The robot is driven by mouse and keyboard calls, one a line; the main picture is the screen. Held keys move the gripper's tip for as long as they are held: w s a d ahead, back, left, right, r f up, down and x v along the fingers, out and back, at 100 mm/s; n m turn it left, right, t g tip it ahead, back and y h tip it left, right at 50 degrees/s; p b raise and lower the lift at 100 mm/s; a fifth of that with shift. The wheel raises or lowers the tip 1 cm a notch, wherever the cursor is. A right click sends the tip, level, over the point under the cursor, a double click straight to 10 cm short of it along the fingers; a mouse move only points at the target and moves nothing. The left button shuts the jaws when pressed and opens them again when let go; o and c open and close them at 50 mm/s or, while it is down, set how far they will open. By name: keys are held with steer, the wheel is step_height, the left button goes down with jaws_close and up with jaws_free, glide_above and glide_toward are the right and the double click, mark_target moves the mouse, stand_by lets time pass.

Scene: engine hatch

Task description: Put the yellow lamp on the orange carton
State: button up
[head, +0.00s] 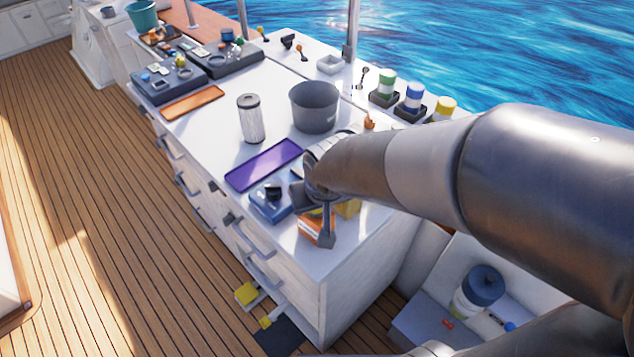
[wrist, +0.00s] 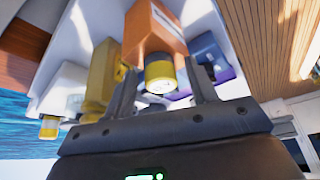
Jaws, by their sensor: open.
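The yellow lamp (wrist: 160,73), a short cylinder with yellow ends and a grey band, is between the fingers of my gripper (wrist: 162,62) in the wrist view. The fingers are apart, with a gap showing on the right side. The lamp's far end meets the orange carton (wrist: 153,32) and appears to rest on it, but the contact line is not clear. In the head view the orange carton (head: 311,232) stands near the counter's front corner, partly hidden by my gripper (head: 326,222). The lamp cannot be made out there.
A yellow box (wrist: 101,75) is close beside the carton. A blue device (head: 269,203) and a purple tray (head: 263,165) lie left of my gripper. A grey pot (head: 315,106) and a ribbed canister (head: 251,119) stand farther back. The counter's front edge is close.

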steer(key=shift+s+r, duration=0.1)
steer(key=shift+r, duration=0.45)
steer(key=v, duration=1.1)
steer(key=s+d+m+t+h, duration=0.1)
steer(key=s+d+m, duration=0.2)
steer(key=d, duration=1.1)
steer(key=shift+s+d+r+m, duration=0.4)
steer(key=shift+s+r, duration=0.05)
steer(key=shift+s, duration=0.65)
